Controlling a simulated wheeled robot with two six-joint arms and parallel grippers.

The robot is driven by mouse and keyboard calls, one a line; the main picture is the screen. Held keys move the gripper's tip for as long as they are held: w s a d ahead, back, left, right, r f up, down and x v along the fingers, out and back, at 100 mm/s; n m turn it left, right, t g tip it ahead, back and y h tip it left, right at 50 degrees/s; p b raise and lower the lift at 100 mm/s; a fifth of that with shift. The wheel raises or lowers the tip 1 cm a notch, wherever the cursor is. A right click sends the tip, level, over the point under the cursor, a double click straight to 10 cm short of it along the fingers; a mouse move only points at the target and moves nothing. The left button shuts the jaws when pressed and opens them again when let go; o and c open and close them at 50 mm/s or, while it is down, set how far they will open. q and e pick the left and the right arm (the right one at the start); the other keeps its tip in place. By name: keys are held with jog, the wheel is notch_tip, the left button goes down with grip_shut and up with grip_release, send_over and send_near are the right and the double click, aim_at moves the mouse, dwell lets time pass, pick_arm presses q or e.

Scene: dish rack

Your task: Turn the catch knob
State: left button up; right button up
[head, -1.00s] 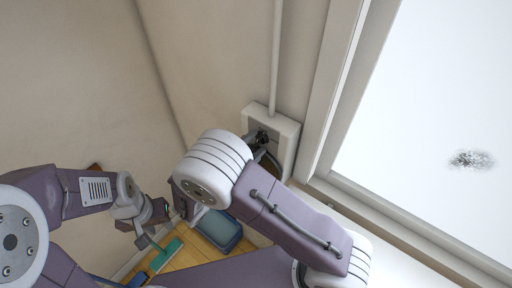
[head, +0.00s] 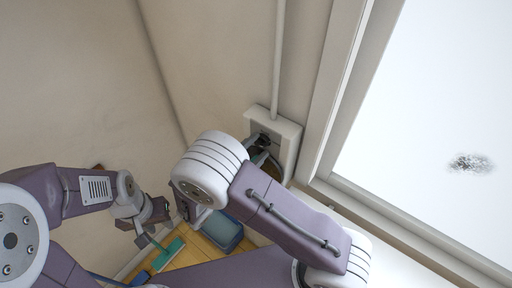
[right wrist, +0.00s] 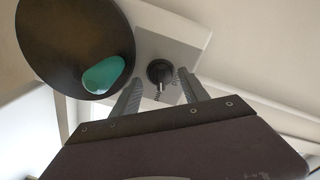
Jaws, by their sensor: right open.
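The catch knob (right wrist: 160,70) is black and round with a pale pointer mark. It sits on a pale box (right wrist: 185,45) on the wall. In the right wrist view my right gripper (right wrist: 160,79) is open, with one finger to each side of the knob and a gap visible on both sides.
A dark round disc (right wrist: 60,30) with a teal oval (right wrist: 103,74) is close to the left finger. A pipe (head: 278,60) runs up from the box, beside a window frame (head: 338,90). A blue bin (head: 222,232) and a teal tool (head: 168,254) are below.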

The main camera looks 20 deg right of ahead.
jog(key=shift+s+a+p, duration=0.25)
jog(key=shift+a+p, duration=0.15)
jog(key=shift+a, duration=0.35)
jog(key=shift+s+a, duration=0.1)
jog(key=shift+s, duration=0.2)
jog(key=shift+s+a+p, duration=0.2)
jog(key=shift+a+p, duration=0.15)
jog(key=shift+a, duration=0.15)
jog(key=p+v, duration=0.1)
jog(key=v, duration=0.4)
jog(key=shift+d, duration=0.1)
jog(key=shift+c, duration=0.2)
